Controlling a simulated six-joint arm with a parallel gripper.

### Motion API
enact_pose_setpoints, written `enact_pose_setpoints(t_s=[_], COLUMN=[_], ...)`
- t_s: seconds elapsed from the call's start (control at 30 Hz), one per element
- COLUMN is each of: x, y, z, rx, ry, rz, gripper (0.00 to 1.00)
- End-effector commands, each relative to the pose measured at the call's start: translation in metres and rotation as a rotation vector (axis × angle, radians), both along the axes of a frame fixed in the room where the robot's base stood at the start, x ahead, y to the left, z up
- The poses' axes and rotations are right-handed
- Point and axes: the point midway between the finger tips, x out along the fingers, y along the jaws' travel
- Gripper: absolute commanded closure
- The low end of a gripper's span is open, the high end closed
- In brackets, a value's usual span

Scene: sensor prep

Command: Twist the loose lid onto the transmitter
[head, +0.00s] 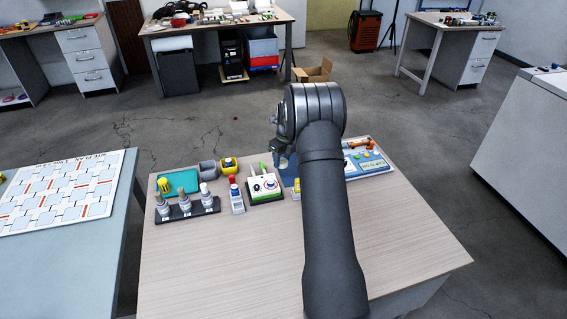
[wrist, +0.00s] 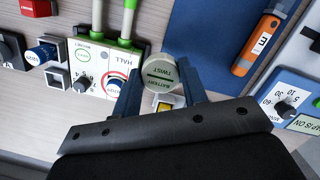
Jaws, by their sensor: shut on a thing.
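My gripper (wrist: 161,84) is shut on a round grey-beige lid (wrist: 159,71) marked "BATTERY TWIST", with one dark finger on each side of it. A dark slot crosses the lid's top face. A small white body with a yellow part (wrist: 165,101) shows just below the lid between the fingers; it may be the transmitter, mostly hidden. Whether the lid touches it I cannot tell. In the head view my gripper (head: 284,158) is low over the table, and a yellow and white item (head: 296,188) shows beside my arm.
The table's front (head: 230,275) is clear.

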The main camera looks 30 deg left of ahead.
Motion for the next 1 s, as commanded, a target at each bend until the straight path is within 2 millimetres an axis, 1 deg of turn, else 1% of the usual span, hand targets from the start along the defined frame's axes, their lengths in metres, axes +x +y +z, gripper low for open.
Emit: enact_pose_setpoints(t_s=[0.03,0.2,0.3,0.4,0.53,0.63,1.0], x=[-0.015,-0.055,-0.072,-0.081,-0.084,-0.084,-0.084], y=[0.002,0.002,0.001,0.000,0.000,0.000,0.000], z=[0.008,0.022,0.027,0.029,0.028,0.023,-0.003], rx=[0.000,0.000,0.000,0.000,-0.001,-0.001,-0.001], ry=[0.001,0.000,0.000,0.000,0.000,0.001,0.001], rz=[0.002,0.002,0.002,0.000,-0.001,-0.001,0.000], gripper=[0.74,0.74,0.74,0.74,0.74,0.74,0.74])
